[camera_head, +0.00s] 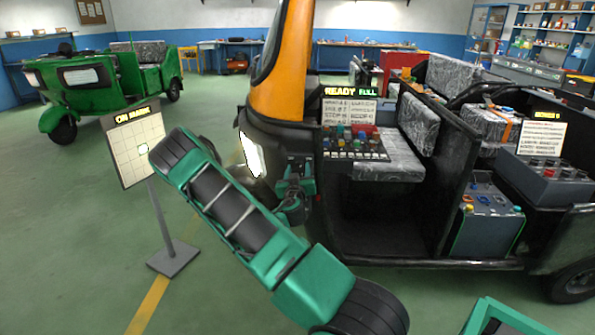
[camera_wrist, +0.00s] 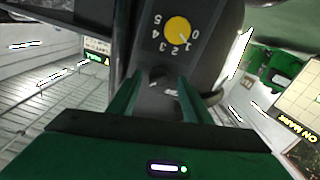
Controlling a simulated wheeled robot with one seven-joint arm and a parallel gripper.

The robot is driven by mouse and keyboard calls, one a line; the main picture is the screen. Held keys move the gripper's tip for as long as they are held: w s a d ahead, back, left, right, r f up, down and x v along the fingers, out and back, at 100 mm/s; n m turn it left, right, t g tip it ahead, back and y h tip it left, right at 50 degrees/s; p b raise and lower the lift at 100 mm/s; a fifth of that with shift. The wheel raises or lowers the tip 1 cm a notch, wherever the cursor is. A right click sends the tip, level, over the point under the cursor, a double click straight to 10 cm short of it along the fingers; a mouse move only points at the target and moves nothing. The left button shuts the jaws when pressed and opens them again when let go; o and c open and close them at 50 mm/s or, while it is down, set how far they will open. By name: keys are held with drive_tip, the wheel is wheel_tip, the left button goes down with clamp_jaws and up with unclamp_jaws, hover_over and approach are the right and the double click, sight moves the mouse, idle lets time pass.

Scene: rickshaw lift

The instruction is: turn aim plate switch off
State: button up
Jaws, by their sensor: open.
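The aim plate (camera_head: 135,140) is a pale gridded board on a stand at left, headed "ON MARK", with a bright spot near its middle. Its edge also shows at the right of the wrist view (camera_wrist: 300,100). My gripper (camera_head: 297,182) is at the front of the rickshaw (camera_head: 280,70), beside the lit headlamp (camera_head: 252,155). In the wrist view my gripper (camera_wrist: 160,92) is open, its fingers on either side of a dark grey part. Just beyond is a dark panel with a yellow round dial (camera_wrist: 178,27) marked 0 to 5. I cannot tell which part is the aim plate switch.
A button panel (camera_head: 355,148) under a "READY" sign sits in the rickshaw's front. A grey box with coloured knobs (camera_head: 488,220) stands in the side opening. A green rickshaw (camera_head: 100,80) is at the back left. The green floor at left is clear around the stand.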

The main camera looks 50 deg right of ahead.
drive_tip(key=shift+w+d, duration=0.3)
drive_tip(key=shift+d, duration=0.05)
drive_tip(key=c, duration=1.1)
drive_tip(key=shift+o, duration=0.2)
drive_tip(key=shift+d, duration=0.15)
